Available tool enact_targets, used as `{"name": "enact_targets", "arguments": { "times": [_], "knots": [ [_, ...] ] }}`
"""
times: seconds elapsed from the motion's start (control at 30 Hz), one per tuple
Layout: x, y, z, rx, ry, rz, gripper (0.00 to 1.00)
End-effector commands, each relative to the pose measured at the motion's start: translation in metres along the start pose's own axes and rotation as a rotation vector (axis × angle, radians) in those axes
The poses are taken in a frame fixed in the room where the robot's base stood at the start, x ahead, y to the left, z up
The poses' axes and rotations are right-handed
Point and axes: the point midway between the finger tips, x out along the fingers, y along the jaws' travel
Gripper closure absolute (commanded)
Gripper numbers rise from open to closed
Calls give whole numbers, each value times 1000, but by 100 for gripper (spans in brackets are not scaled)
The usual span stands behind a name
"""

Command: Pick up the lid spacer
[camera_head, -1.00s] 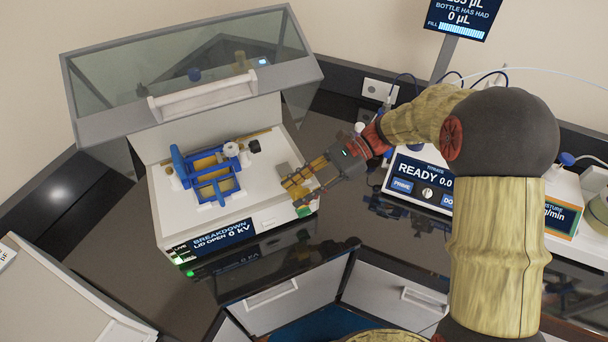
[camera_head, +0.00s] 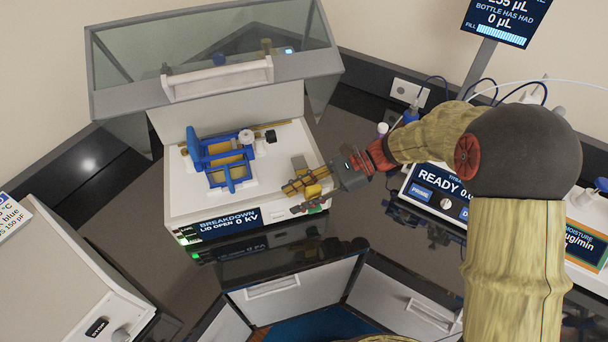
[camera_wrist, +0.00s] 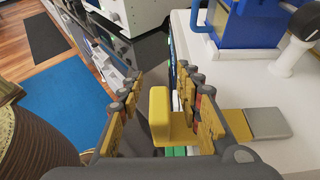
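The lid spacer seems to be the yellow piece with an upright tab (camera_wrist: 160,116) and a flat arm ending in a grey plate (camera_wrist: 268,123). It lies at the front right of the white breakdown tester's deck (camera_head: 281,175), where its yellow tab (camera_head: 313,191) shows in the head view. My gripper (camera_wrist: 160,98) is open, with one finger on each side of the tab. Gaps show between the tab and both fingers in the wrist view. In the head view my gripper (camera_head: 296,197) partly covers the spacer.
The tester's clear lid (camera_head: 215,55) stands raised behind the deck. A blue-framed cell (camera_head: 220,160) sits on the deck left of my gripper; it also shows in the wrist view (camera_wrist: 245,22). The titration instrument (camera_head: 430,190) stands to the right. Dark bench surface lies between them.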

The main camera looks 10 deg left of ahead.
Motion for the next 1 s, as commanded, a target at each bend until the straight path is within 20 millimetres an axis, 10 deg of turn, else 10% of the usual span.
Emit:
{"name": "enact_targets", "arguments": {
  "times": [1.0],
  "knots": [
    [0, 0, 1, -1, 0, -1, 100]
  ]
}}
